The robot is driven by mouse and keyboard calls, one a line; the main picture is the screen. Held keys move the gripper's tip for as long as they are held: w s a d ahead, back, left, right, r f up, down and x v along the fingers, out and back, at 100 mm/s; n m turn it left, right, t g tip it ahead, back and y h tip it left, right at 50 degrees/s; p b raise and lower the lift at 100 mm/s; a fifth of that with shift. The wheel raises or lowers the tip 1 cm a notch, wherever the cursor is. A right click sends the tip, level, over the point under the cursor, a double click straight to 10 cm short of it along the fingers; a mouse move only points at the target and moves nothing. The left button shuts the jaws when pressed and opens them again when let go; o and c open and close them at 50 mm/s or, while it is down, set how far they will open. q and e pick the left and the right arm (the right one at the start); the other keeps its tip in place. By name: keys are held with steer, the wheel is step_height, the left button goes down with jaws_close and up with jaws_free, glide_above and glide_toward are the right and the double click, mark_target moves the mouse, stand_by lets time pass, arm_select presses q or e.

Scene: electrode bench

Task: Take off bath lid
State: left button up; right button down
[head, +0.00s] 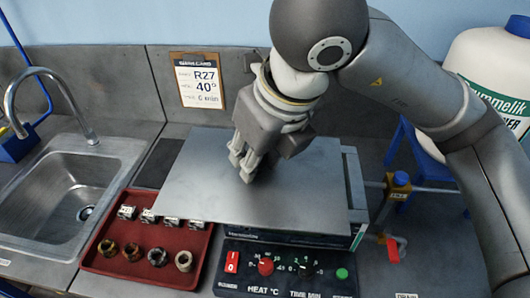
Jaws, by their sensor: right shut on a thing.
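The bath lid (300,190) is a flat grey plate over the bath (356,190). It sits off to the left, its left front corner overhanging the back of the red tray; the bath's right rim shows bare. I cannot tell how far the lid is raised off the bath. My right gripper (243,168) points down at the middle of the lid and is shut on it, with the gripped part hidden between the fingers. My left gripper is not in view.
A red tray (95,262) with several rings and small metal blocks is at left front, beside a sink (65,190). The control panel (285,270) is in front. A valve with a red handle (392,248) and a large white container (490,60) are at right.

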steer(key=shift+r+p, duration=0.45)
steer(key=shift+r, duration=1.2)
